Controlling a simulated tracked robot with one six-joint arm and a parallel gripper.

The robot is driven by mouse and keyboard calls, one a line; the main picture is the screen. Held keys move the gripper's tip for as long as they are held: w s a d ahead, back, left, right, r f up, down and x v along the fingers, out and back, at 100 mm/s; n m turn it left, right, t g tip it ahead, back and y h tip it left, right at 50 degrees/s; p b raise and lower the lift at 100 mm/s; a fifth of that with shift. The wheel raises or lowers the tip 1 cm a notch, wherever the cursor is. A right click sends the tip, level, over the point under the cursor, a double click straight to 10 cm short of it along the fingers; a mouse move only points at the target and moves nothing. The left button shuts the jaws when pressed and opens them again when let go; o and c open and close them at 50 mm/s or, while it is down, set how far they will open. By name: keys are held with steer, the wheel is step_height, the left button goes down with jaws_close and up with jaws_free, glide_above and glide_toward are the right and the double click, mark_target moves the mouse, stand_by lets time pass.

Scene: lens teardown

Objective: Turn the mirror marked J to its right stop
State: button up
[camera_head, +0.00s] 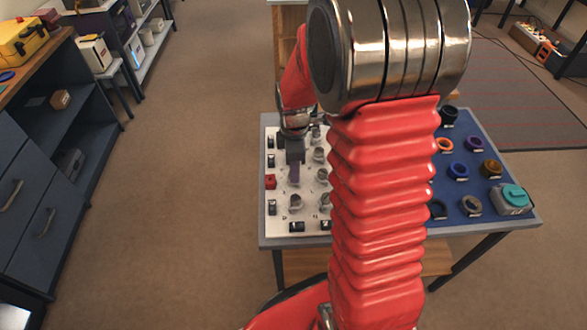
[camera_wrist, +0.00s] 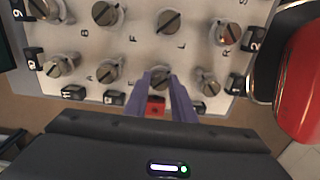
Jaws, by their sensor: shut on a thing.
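A pale panel (camera_wrist: 190,15) carries several short metal posts with slotted tops, beside small letters. I cannot make out a letter J, so I cannot tell which mirror it marks. My gripper (camera_wrist: 160,80) has its two purple fingers on either side of one slotted post (camera_wrist: 160,74) in the lower row of the wrist view, shut on it. The fingers hide much of this post. In the head view my gripper (camera_head: 294,172) points down onto the left part of the white panel (camera_head: 283,222), and the gripped post is hard to see.
Other slotted posts (camera_wrist: 108,71) and (camera_wrist: 208,82) stand close on both sides. Black numbered blocks line the edge. A blue mat (camera_head: 470,187) with rings lies right.

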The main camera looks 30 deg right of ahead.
steer(key=shift+w, duration=0.1)
steer(key=m, duration=0.4)
steer(key=shift+r, duration=0.1)
steer(key=m, duration=0.4)
steer(key=shift+m, duration=0.4)
steer(key=m, duration=0.4)
steer(key=shift+m, duration=0.3)
steer(key=shift+a+m, duration=0.15)
steer(key=shift+m, duration=2.15)
steer(key=o, duration=1.1)
steer(key=shift+c, duration=0.2)
